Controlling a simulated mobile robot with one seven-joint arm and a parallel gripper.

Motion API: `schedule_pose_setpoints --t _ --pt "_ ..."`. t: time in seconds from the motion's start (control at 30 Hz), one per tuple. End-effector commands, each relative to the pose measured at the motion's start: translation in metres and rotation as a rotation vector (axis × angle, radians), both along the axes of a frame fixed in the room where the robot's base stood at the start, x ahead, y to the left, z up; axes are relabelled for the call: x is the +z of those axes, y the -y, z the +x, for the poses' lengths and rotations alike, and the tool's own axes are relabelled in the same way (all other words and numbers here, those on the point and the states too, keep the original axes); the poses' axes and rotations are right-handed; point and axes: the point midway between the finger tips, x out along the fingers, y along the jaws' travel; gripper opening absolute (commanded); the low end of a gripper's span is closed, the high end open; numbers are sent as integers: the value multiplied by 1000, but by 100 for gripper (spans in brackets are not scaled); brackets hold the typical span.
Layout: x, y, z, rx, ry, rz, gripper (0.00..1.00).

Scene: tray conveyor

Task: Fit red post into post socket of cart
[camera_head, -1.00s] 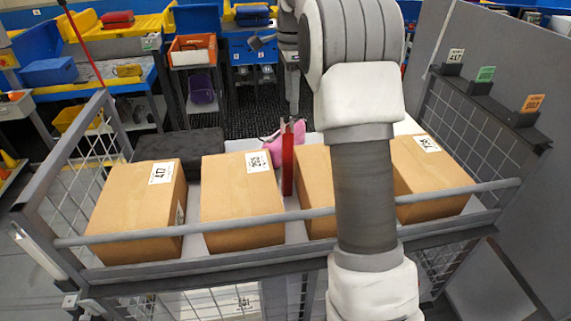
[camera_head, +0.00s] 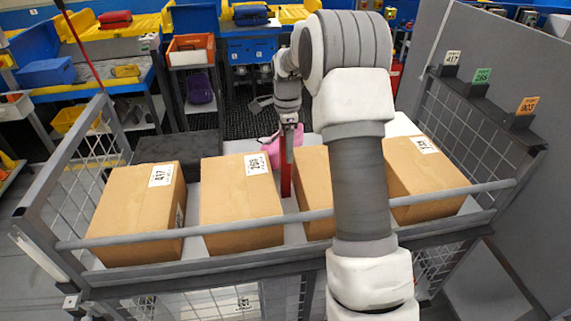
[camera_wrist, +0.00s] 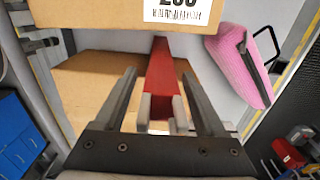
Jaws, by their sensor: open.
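The red post (camera_head: 286,180) stands roughly upright on the cart (camera_head: 70,268), in the gap between two cardboard boxes. In the head view my gripper (camera_head: 288,150) is over its upper end and hides it. In the wrist view my gripper (camera_wrist: 160,85) is open, with its two fingers spread on either side of the red post (camera_wrist: 163,65). I cannot tell whether the fingers touch it. I cannot make out the post socket.
Cardboard boxes (camera_head: 240,205) stand in a row along the cart, close on both sides of the post. A pink bag (camera_head: 271,148) lies just behind it. A dark flat case (camera_head: 178,146) is behind the left boxes. A thin red pole (camera_head: 82,48) rises at the cart's left.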

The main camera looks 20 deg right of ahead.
Motion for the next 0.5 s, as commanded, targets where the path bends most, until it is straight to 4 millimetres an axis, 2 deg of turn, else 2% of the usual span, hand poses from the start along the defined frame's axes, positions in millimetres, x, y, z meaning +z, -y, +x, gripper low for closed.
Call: schedule_pose_setpoints --t 0.23,0.5 --pt "-2 0 0 0 1 0 72" --pt "-2 0 0 0 1 0 24"
